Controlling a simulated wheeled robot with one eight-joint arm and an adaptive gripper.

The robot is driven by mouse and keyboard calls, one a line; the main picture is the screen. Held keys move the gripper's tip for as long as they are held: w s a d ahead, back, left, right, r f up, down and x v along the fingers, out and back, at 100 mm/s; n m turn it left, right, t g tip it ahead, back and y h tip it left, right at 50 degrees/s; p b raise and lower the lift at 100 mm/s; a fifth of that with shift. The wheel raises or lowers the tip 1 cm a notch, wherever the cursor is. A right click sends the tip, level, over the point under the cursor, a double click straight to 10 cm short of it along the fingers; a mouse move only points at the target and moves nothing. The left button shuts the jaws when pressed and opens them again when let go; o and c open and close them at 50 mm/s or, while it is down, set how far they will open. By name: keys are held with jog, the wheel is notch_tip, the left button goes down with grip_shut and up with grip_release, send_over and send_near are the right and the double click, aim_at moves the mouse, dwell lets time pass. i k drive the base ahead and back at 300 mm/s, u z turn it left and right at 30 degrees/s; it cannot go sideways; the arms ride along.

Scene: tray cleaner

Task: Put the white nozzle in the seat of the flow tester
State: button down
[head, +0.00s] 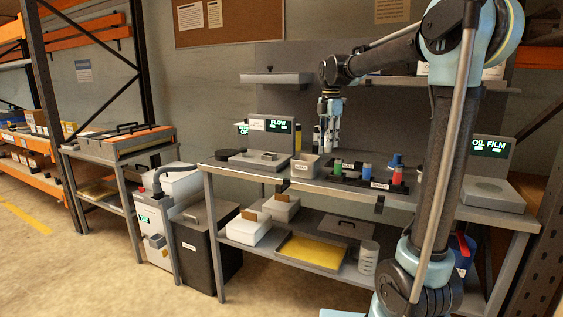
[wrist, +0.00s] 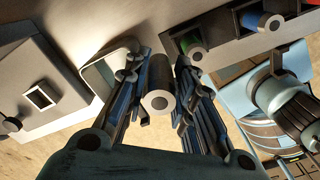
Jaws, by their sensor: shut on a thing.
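My gripper (wrist: 158,90) is shut on the white nozzle (wrist: 158,76), a pale cylinder with a round hole in its end, held between both fingers. In the head view my gripper (head: 328,130) points down above the bench, to the right of the flow tester (head: 281,139); there the nozzle is too small to tell clearly from the fingers. The tester has a lit FLOW display and a low grey base. I see nothing in the seat.
A small grey bin (head: 305,167) stands between the tester and a dark rack (head: 352,179) holding green, blue and red pieces. The bin (wrist: 92,77) is just left of my fingers in the wrist view. An oil film tester (head: 491,188) stands at the right.

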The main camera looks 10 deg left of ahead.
aim_at(270, 160)
jog(key=z, duration=0.65)
jog(key=k, duration=1.4)
jog(key=u, duration=0.8)
jog(key=i, duration=1.7)
